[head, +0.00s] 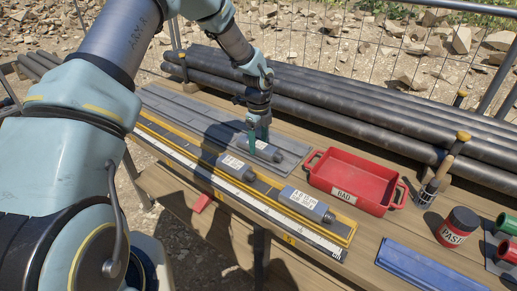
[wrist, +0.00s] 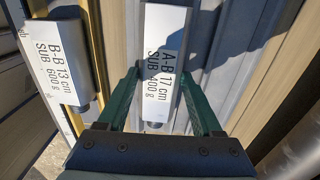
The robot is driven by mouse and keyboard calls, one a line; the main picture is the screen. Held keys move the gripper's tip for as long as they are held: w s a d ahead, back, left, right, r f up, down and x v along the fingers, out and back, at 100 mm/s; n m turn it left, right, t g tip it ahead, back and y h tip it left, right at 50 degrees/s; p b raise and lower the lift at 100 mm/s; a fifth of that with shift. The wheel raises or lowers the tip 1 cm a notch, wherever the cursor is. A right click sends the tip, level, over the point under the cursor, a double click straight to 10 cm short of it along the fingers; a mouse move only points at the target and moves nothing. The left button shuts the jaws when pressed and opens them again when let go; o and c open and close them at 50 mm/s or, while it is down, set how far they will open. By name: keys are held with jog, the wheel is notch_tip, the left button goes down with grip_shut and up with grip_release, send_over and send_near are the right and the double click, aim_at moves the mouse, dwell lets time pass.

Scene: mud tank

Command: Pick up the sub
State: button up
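A grey sub with a white label reading "A-B 17 cm SUB 400 g" (wrist: 163,60) lies between the two green fingers of my gripper (wrist: 165,115) in the wrist view. Gaps show between the sub and each finger, so my gripper is open around it. In the head view this sub (head: 268,151) lies on the grey slatted mat (head: 290,143), with my gripper (head: 251,143) pointing down over it. A second sub labelled "B-B 13 cm SUB 600 g" (wrist: 60,62) lies to the left in the wrist view. A third labelled sub (head: 307,204) lies on the yellow-edged rack in the head view.
A red tray labelled "BAD" (head: 350,172) stands to the right. A paste tin (head: 457,228), a brush holder (head: 428,190) and a blue bar (head: 425,265) are farther right. Long dark pipes (head: 350,105) run along the back. A white ruler (head: 240,192) lies along the rack's front.

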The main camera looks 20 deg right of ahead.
grip_shut()
dwell(0.5)
